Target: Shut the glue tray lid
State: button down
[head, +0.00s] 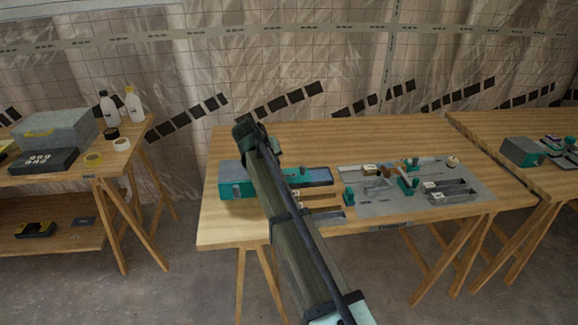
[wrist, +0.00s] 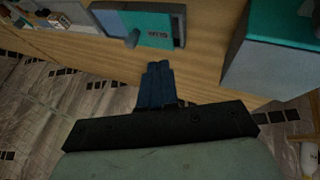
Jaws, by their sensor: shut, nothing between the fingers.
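A teal tray (wrist: 156,37) with a lettered label and a grey-blue panel is at the top of the wrist view. A small grey knob (wrist: 132,38) stands at its side. I take it to be the glue tray; how far its lid stands open I cannot tell. In the head view this teal tray (head: 318,181) sits left of centre on the middle table, partly hidden by my arm. My gripper (wrist: 158,66) is shut and empty, its dark fingers together, over the bare wood beside the tray and apart from it.
A larger teal-and-grey box (wrist: 270,60) stands to the right in the wrist view. In the head view, a grey board (head: 375,207) with several fixtures lies right of my arm. The wooden table (head: 225,233) is bare behind the boxes and along its front-left edge.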

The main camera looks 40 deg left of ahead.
aim_at(308, 178)
jog(key=x, duration=0.9)
jog(key=shift+w+f, duration=0.1)
jog(key=shift+w+d+f, duration=0.2)
jog(key=shift+w+d, duration=0.35)
jog(key=shift+w, duration=0.4)
jog(key=shift+w+d, duration=0.55)
jog(key=shift+w, duration=0.3)
jog(key=w+d, duration=0.7)
jog(key=s+a, duration=0.1)
jog(key=s, duration=0.1)
jog(key=s+a, duration=0.1)
jog(key=s, duration=0.1)
jog(key=shift+a, duration=0.35)
jog(key=v, duration=1)
jog(key=shift+w, duration=0.15)
